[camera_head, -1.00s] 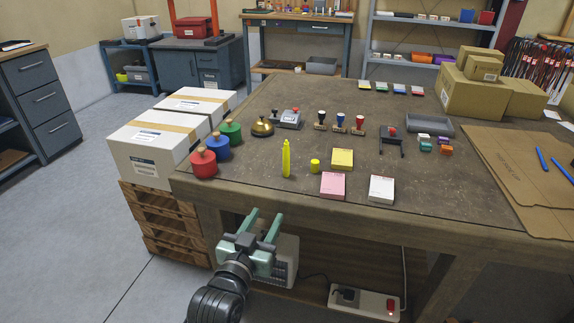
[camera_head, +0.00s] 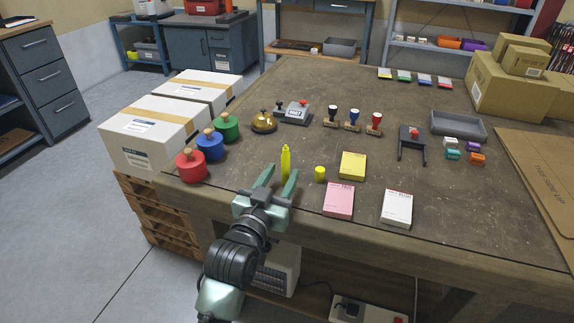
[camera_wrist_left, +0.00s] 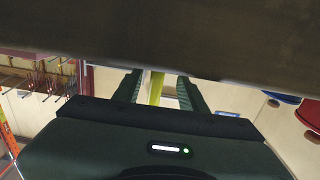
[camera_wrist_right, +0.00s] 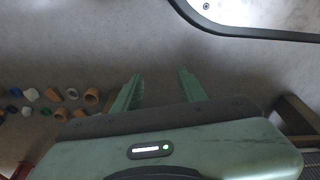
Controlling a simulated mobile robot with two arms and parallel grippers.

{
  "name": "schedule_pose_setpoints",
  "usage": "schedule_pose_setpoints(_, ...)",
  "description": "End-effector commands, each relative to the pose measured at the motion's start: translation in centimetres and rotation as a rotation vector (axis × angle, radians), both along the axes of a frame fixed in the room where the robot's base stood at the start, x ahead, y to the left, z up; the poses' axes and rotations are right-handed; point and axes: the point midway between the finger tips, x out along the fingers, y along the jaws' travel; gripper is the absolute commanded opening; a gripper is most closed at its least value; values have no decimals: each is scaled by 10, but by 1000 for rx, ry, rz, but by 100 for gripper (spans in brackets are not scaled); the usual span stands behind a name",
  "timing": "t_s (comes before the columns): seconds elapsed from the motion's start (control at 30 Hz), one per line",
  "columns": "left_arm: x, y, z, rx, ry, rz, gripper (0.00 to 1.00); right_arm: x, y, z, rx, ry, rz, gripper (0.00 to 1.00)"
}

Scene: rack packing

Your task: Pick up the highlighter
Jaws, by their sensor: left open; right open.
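The yellow highlighter (camera_head: 286,162) stands upright on the workbench, near its front edge. A short yellow cylinder (camera_head: 320,174), possibly its cap, stands just right of it. My left gripper (camera_head: 279,177) is open at the bench's front edge, its fingers pointing towards the highlighter. In the left wrist view the yellow highlighter (camera_wrist_left: 156,90) shows between the two open fingers (camera_wrist_left: 158,80), partly hidden by a dark band across the top. I cannot tell whether they touch it. My right gripper (camera_wrist_right: 159,76) is open and empty in its wrist view and out of the head view.
Red, blue and green knobbed weights (camera_head: 191,165) stand to the left. Yellow, pink and white note pads (camera_head: 339,199) lie to the right. A bell (camera_head: 263,122) and several stamps (camera_head: 352,121) stand behind. White boxes (camera_head: 147,135) border the bench's left side.

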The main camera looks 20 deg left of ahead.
Motion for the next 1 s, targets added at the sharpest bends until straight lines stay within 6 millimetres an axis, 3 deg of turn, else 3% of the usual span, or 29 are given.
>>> schedule_pose_setpoints(0.3, 44, -6, 6, 1, -1, 0, 42, 7, 1, 12, 1, -8, -2, 41)
schedule_pose_setpoints(0.63, 51, -6, 6, 0, 0, -1, 42, 9, 1, 16, 1, -11, -2, 41)
schedule_pose_setpoints(0.8, 51, -6, 6, 0, 1, -1, 0, 9, 1, 16, 0, -10, -2, 41)
schedule_pose_setpoints(1.0, 51, -6, 6, 1, 1, -1, 0, 8, 1, 16, 0, -10, -2, 41)
